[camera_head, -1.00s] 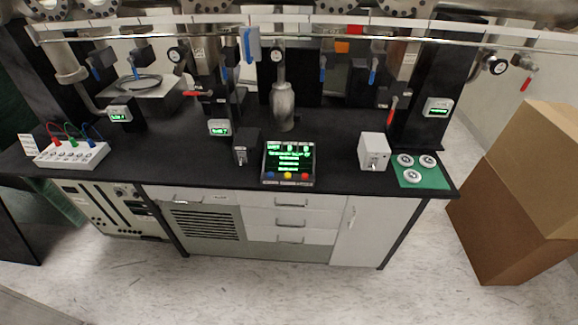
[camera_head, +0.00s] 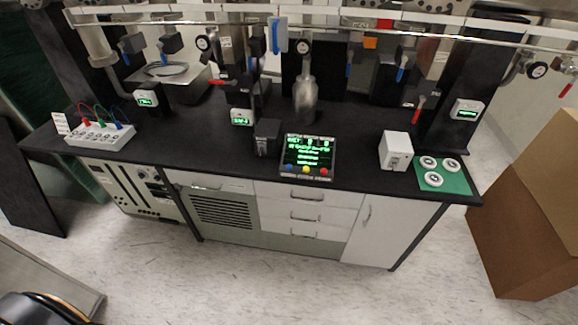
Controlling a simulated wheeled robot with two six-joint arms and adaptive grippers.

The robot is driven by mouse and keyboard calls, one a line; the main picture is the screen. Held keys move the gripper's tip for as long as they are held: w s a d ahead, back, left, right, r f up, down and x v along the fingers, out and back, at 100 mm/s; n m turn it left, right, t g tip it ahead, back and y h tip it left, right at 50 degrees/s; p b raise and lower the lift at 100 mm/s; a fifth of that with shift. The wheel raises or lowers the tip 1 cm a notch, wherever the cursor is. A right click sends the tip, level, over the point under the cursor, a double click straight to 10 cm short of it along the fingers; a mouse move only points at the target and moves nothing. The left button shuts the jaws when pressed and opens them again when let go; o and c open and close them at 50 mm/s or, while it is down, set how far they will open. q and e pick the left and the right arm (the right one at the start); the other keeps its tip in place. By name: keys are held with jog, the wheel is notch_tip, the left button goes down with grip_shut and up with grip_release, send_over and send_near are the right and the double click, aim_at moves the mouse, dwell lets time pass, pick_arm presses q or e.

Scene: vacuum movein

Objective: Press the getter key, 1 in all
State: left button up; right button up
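A console (camera_head: 307,158) with a lit screen of green text stands near the front edge of the black bench. Along its lower edge are a blue key (camera_head: 290,168), a yellow key (camera_head: 306,170) and a red key (camera_head: 323,171). The lettering is too small to read, so I cannot tell which key is the getter key. Neither of my grippers is in view.
The black bench (camera_head: 200,160) carries a white box (camera_head: 395,150), a black box (camera_head: 266,138), a green mat (camera_head: 455,182) with white discs and a terminal strip (camera_head: 100,136). Cardboard boxes (camera_head: 525,235) stand at the right. The floor (camera_head: 290,270) in front is clear.

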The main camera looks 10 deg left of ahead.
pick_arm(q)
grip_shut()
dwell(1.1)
